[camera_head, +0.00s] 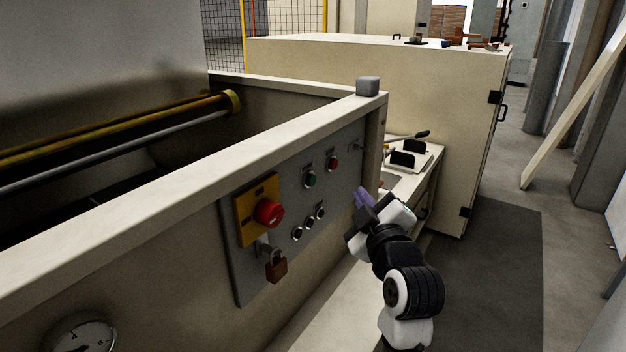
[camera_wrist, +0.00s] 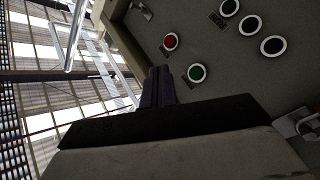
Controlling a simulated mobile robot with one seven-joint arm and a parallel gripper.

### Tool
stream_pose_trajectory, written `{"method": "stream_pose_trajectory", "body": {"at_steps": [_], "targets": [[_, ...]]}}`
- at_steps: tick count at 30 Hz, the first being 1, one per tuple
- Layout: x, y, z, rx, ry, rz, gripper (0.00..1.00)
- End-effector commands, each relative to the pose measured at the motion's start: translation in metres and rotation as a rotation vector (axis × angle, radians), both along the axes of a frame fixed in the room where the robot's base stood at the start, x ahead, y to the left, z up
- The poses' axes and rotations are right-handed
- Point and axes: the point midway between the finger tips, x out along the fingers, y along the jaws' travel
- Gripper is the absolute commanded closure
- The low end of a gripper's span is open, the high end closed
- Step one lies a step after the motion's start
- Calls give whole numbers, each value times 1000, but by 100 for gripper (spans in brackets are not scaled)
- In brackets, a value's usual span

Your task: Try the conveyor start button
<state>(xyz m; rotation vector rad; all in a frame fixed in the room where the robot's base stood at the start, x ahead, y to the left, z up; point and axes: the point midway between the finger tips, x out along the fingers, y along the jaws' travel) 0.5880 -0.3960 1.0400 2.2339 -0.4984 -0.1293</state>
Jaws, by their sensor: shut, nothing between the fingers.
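A grey control panel (camera_head: 285,262) is set in the side of the cream machine. A green button (camera_head: 310,181) with a pale ring sits on it, with a red button (camera_head: 332,163) to its right; their labels are too small to read. In the wrist view the green button (camera_wrist: 196,73) and red button (camera_wrist: 170,41) lie close to the fingertips. My gripper (camera_head: 362,196) is right of the panel, its purple fingers shut and empty. The shut fingers (camera_wrist: 158,82) show left of the green button in the wrist view. A gap shows between fingers and buttons in the head view.
Several dark buttons (camera_head: 309,222) sit below. A small key switch (camera_head: 356,147) is at the panel's right edge. A cream cabinet (camera_head: 460,130) stands behind; floor at right is open.

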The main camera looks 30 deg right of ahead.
Motion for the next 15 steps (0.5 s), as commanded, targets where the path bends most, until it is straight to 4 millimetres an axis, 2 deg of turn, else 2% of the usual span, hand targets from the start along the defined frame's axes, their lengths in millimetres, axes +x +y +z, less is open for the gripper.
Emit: {"method": "stream_pose_trajectory", "body": {"at_steps": [9,15], "targets": [[43,19,1,1,2,5,100],[61,26,0,0,0,3,100]]}}
